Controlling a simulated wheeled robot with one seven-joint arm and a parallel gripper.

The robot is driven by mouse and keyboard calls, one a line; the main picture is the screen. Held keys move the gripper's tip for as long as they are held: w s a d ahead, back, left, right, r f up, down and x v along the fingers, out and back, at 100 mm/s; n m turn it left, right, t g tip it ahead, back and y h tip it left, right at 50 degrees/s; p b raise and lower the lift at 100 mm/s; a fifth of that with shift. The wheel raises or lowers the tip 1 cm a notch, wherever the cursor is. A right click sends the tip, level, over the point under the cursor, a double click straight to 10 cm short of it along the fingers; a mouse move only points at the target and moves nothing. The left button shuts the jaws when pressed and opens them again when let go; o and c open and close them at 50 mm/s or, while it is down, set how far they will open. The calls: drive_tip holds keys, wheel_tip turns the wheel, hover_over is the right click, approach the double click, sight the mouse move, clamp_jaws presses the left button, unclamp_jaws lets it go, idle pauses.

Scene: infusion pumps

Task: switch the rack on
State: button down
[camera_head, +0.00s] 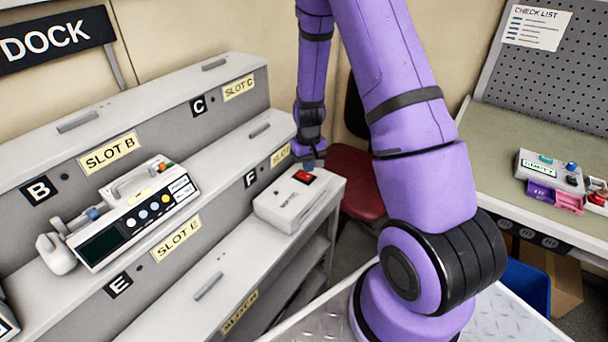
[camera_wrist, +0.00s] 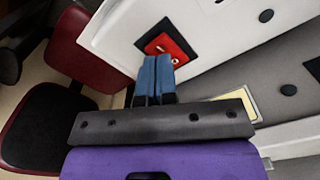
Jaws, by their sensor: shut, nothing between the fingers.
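The rack (camera_head: 229,139) is a grey stepped stand with lettered slots under a DOCK sign. A white switch box (camera_head: 283,206) sits at its right end and carries a red rocker switch (camera_head: 304,177). In the wrist view the red switch (camera_wrist: 168,47) lies in a black frame on the white panel. My gripper (camera_head: 314,162) is shut and empty, with its blue fingertips just behind the switch in the head view. In the wrist view the fingertips (camera_wrist: 155,62) overlap the lower edge of the switch frame; I cannot tell whether they touch it.
A dark red chair (camera_head: 355,182) stands behind the rack's right end. A workbench (camera_head: 530,130) at right holds a small device (camera_head: 549,172) and coloured items.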

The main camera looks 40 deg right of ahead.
sight(308, 176)
drive_tip(key=shift+f, duration=1.3)
idle(1.3)
drive_tip(key=shift+r, duration=3.5)
